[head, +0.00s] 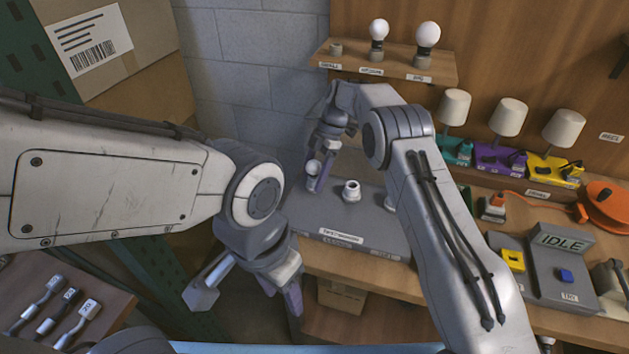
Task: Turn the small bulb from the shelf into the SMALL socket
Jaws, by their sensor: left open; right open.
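On the wooden shelf (385,66), the left holder (336,48) is empty. The other two holders carry a medium bulb (379,29) and a larger bulb (428,34). The small white bulb (313,167) shows at my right gripper (317,181), at the left end of the grey socket board (340,220). My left gripper (288,292) is open, low in front of the board.
Three small lamps stand at the right on teal (455,150), purple (497,158) and yellow (552,168) bases. A grey console (548,270) reads IDLE. An orange cable reel (598,203) stands beside it. My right forearm covers the board's right end.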

